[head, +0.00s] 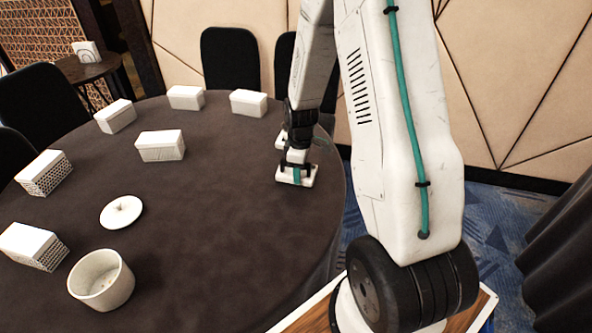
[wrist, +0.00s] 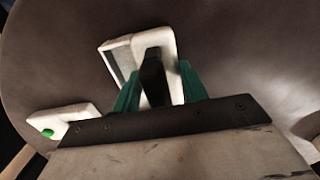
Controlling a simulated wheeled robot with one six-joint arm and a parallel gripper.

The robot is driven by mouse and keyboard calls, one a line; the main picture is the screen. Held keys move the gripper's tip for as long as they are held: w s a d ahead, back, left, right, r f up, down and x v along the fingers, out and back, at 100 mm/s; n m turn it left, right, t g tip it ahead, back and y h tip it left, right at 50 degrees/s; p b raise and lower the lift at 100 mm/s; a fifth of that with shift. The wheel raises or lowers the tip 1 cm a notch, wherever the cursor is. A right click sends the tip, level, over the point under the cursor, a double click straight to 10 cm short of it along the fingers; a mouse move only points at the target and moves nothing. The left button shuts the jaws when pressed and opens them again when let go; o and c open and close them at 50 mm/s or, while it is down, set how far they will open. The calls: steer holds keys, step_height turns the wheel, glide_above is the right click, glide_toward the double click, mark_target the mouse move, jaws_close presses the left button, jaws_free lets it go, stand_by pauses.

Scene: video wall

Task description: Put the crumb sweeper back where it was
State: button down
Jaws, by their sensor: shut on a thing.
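The crumb sweeper (wrist: 165,39) is a white block with a dark handle, seen in the wrist view between the teal fingers of my gripper (wrist: 158,80). My gripper is shut on the sweeper's dark handle. In the head view the white sweeper (head: 308,175) is at the right side of the round table, under my gripper (head: 296,172). It is low at the dark cloth; I cannot tell whether it touches it. My gripper hides part of its top.
The dark round table (head: 220,220) holds several white boxes (head: 160,146), a white round lid (head: 121,212) and an open white pot (head: 101,279) toward the left. The cloth between these and my gripper is clear. Black chairs (head: 230,58) stand behind.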

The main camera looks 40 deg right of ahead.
steer(key=shift+d, duration=0.15)
steer(key=shift+s, duration=0.1)
steer(key=shift+f, duration=0.15)
steer(key=c, duration=0.8)
jaws_free()
steer(key=shift+o, duration=0.2)
